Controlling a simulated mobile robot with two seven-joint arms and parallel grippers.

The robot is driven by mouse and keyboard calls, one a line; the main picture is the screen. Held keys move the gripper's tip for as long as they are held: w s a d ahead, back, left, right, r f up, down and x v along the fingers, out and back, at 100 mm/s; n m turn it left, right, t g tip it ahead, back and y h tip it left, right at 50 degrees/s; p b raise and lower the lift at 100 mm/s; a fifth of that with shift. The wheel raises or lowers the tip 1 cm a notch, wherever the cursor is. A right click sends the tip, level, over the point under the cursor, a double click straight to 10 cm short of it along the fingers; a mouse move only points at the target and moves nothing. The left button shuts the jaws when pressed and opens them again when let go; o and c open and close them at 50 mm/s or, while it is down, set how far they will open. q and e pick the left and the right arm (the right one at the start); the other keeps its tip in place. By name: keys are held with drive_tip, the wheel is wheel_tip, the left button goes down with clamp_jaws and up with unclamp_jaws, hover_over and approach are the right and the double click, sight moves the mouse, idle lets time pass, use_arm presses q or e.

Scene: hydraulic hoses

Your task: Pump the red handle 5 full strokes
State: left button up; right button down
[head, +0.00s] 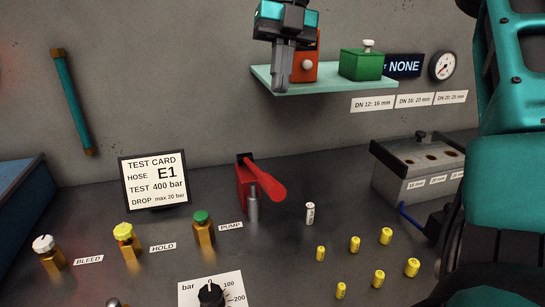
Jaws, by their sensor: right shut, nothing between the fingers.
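The red handle (265,180) belongs to a red hand pump (244,190) on the dark bench, behind the PUMP label. It slopes down toward the front right, over a metal cylinder (253,206). My right gripper (280,88) is at the top centre, fingers pointing down, shut and empty. In the picture it is well above the handle, and it overlaps the shelf and an orange box; it is apart from the handle. My left gripper is not in view.
A pale green shelf (330,82) holds an orange box (310,67) and a green box (361,64). A test card (155,181), several knobbed valves and a dial (211,294) stand left and front. Small yellow fittings lie right of the pump. My teal arm fills the right edge.

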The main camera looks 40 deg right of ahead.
drive_tip(key=b, duration=0.1)
approach(271, 177)
drive_tip(key=x, duration=0.5)
drive_tip(key=shift+s+a+f, duration=0.15)
drive_tip(key=shift+s+a, duration=0.05)
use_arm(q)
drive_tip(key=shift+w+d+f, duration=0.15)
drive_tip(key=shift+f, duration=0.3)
use_arm(e)
drive_tip(key=shift+s+a+f, duration=0.15)
drive_tip(key=shift+a+f, duration=0.1)
drive_tip(key=shift+f, duration=0.4)
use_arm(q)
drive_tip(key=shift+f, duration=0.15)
use_arm(e)
drive_tip(key=shift+f, duration=0.1)
